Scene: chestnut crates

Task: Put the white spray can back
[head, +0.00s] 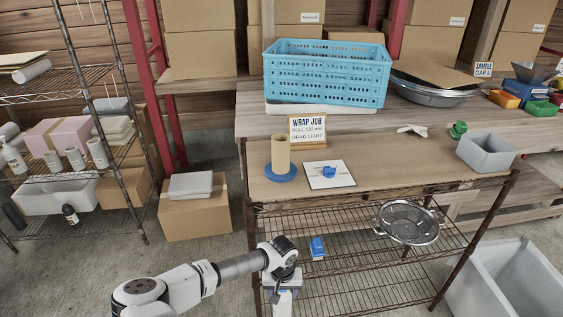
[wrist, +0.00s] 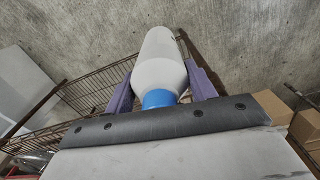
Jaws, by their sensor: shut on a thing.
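The white spray can (wrist: 160,62) is between the two purple fingers of my gripper (wrist: 160,88) in the wrist view. The fingers are shut on it, one on each side. A blue band or cap (wrist: 158,98) shows at its near end, partly hidden by my dark wrist edge. In the head view my gripper (head: 284,284) is low, in front of the wire cart's left part. A white part of the can (head: 283,304) shows below it, cut by the bottom edge.
The cart's wooden top (head: 400,168) holds a tan roll on a blue base (head: 281,172), a card, a sign and a grey bin (head: 486,151). A colander (head: 408,222) and a small blue item (head: 317,247) are lower down. A shelf rack (head: 75,170) with bottles stands left.

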